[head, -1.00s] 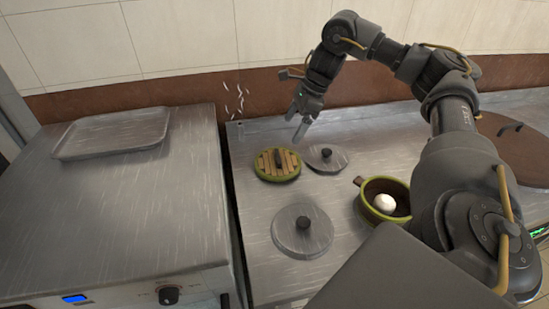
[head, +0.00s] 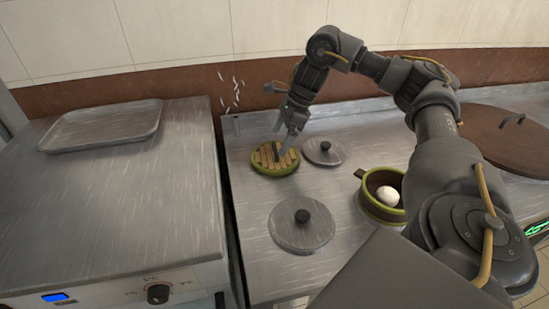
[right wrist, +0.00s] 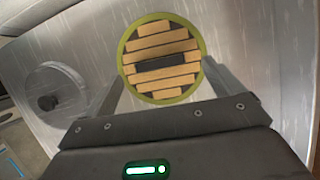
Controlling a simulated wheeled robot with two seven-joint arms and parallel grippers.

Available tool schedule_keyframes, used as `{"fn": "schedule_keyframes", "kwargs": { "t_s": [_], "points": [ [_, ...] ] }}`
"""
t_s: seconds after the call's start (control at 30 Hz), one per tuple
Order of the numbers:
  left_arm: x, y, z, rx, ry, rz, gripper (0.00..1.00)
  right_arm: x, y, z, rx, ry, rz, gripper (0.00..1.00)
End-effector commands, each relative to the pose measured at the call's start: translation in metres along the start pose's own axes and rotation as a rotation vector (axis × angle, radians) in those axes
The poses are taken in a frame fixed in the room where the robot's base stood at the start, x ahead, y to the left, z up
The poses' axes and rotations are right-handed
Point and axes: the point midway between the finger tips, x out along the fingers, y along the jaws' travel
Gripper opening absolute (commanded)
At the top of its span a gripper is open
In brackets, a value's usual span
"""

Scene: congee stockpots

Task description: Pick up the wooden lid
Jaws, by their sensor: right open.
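The wooden lid (head: 268,165) is round, with tan slats, a green rim and a dark bar handle, and lies on the metal counter in the head view. In the right wrist view the lid (right wrist: 160,45) is seen from above, with its handle (right wrist: 162,63) across the middle. My right gripper (head: 284,140) is open over the lid's right side in the head view. My left gripper is not in view.
A grey metal lid (head: 301,226) with a black knob lies in front, and a smaller one (head: 323,152) just right of the wooden lid. A green pot (head: 367,204) holding a white egg-like thing (head: 387,195) stands to the right. A tray (head: 60,141) lies on the left unit.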

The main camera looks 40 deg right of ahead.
Motion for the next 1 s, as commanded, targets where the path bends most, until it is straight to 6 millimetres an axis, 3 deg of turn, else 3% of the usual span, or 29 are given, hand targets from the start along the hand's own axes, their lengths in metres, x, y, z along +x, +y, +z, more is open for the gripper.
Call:
{"fn": "schedule_keyframes", "kwargs": {
  "t_s": [0.03, 0.2, 0.5, 0.87, 1.0],
  "points": [
    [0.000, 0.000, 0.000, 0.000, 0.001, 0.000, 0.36, 0.012, 0.001, -0.002, 0.000, 0.004, 0.003, 0.93],
    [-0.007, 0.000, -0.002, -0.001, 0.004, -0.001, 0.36, 0.032, 0.001, -0.001, 0.001, 0.002, 0.001, 0.93],
    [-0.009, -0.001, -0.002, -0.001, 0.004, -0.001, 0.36, 0.036, 0.001, -0.001, 0.002, 0.001, 0.000, 0.93],
    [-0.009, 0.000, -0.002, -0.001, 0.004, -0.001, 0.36, 0.035, 0.001, -0.001, 0.002, 0.001, 0.000, 0.47],
    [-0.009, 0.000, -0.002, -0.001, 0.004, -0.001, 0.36, 0.035, 0.001, -0.001, 0.001, 0.001, 0.000, 0.44]
  ]
}}
